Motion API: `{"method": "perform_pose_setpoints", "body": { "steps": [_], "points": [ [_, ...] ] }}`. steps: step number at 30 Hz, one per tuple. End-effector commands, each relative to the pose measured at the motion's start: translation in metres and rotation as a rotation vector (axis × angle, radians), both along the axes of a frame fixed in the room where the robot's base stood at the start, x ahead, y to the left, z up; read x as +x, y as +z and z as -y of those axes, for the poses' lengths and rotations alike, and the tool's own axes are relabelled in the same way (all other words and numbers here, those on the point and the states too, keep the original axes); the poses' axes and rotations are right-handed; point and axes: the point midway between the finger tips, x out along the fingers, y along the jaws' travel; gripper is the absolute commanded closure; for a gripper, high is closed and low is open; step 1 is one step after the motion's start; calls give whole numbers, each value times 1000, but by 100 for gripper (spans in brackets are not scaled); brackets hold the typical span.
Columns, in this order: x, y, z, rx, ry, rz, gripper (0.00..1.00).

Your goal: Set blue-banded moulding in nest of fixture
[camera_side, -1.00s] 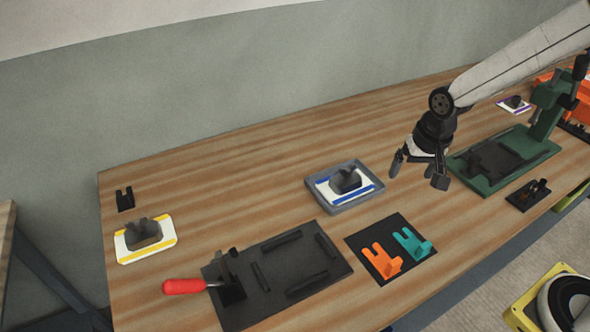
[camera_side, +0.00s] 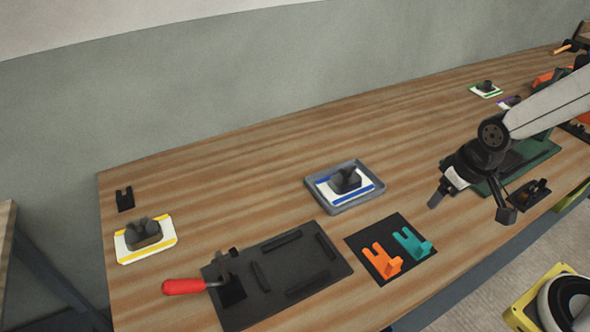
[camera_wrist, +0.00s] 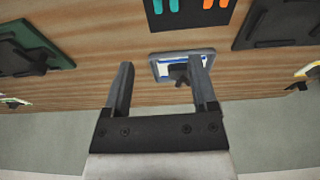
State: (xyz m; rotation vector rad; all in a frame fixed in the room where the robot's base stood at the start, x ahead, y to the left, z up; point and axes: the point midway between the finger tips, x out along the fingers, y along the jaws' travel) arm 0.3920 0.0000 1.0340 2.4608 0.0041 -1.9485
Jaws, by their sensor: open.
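The blue-banded moulding (camera_side: 361,190) is a white plate with blue stripes and a dark block on top. It lies in a shallow grey tray (camera_side: 342,207) mid-bench. The fixture (camera_side: 325,284) is a black plate with raised bars around a bare nest area and a red-handled clamp (camera_side: 184,286) at its left end. My gripper (camera_side: 471,206) is open and empty, above the bench to the right of the tray. In the wrist view, the moulding (camera_wrist: 168,67) shows beyond the open fingers, partly covered by the right finger. The fixture (camera_wrist: 275,22) is at top right there.
A black board (camera_side: 366,250) with orange (camera_side: 382,262) and teal (camera_side: 412,243) forked pieces lies between fixture and gripper. A yellow-banded moulding (camera_side: 128,251) is at left. A green-based device (camera_side: 540,150) stands behind my gripper. A green-banded moulding (camera_side: 486,90) is farther back. Bench behind the tray is clear.

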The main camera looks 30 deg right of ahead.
Motion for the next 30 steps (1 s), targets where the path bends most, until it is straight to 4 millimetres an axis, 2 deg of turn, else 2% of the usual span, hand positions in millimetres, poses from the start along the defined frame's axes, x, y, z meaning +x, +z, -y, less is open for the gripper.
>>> {"method": "perform_pose_setpoints", "body": {
  "steps": [5, 8, 20, 30],
  "points": [
    [11, 1, 0, -3, 39, -7, 25],
    [25, 1, -1, -9, 93, -15, 25],
    [111, -4, -5, -9, 471, -46, 25],
    [184, -21, -11, 17, 839, -20, 25]
  ]
}}
